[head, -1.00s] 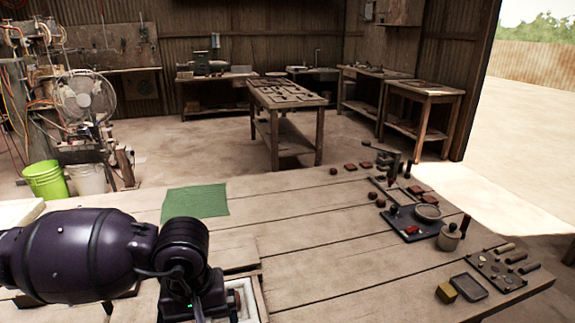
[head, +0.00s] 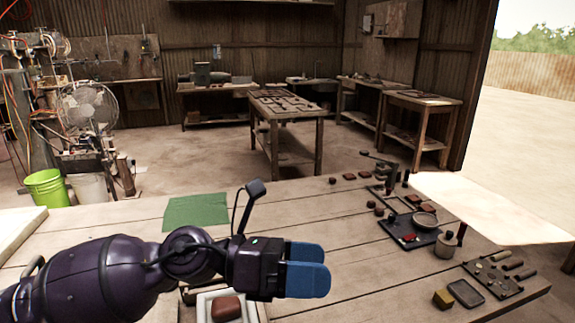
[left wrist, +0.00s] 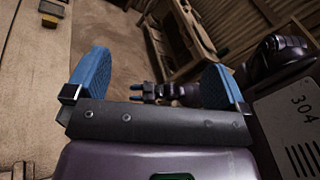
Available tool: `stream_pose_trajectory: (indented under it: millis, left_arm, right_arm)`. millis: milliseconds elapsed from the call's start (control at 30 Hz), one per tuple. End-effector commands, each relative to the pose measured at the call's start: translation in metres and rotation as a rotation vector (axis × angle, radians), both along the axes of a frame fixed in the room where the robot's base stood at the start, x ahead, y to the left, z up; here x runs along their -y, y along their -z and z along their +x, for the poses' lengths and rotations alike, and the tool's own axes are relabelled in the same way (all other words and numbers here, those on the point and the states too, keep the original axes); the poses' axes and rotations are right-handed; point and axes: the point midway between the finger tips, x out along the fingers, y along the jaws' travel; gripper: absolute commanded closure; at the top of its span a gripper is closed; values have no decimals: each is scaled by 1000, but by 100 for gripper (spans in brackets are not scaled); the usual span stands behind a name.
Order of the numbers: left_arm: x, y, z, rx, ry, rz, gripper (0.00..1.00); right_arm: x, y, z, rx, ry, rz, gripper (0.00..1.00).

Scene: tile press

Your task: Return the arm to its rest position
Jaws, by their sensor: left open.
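My left gripper (head: 322,267) reaches in from the left in the head view, above the near part of the wooden table (head: 290,212). Its two blue fingers are apart with nothing between them. In the left wrist view the same gripper (left wrist: 157,78) shows its blue fingers spread wide and empty. A second purple arm with small blue fingertips, my right gripper (left wrist: 136,92), shows beyond it in the left wrist view; it is too small to judge its opening. It is not in the head view.
A reddish-brown block (head: 226,307) lies in a white tray just below my left arm. A green mat (head: 196,211) lies behind. The table's middle is clear.

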Motion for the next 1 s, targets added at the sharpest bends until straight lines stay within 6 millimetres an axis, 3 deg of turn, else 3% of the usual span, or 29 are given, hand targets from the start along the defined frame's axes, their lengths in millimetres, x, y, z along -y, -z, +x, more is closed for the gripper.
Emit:
stream_pose_trajectory:
  millis: [167, 367, 500, 667, 867, 1000]
  left_arm:
    - [-14, -20, 32, -526, -196, -311, 0]
    - [-54, -1, 68, -1024, -374, -598, 0]
    - [-88, 32, 84, -1327, -483, -778, 0]
    - [-128, 82, 88, -1625, -602, -970, 0]
    - [-178, 152, 69, -1924, -742, -1192, 0]
    - [-210, 201, 41, -2076, -839, -1334, 0]
  right_arm:
    - [0, -2, -2, 0, 5, 1, 57]
    - [0, -4, -1, 5, 6, 3, 57]
    - [0, -9, 1, 13, 6, 3, 57]
    - [0, -14, 3, 21, 4, 3, 57]
    - [0, -19, 4, 26, 5, 3, 57]
    - [1, -20, 3, 26, 6, 2, 57]
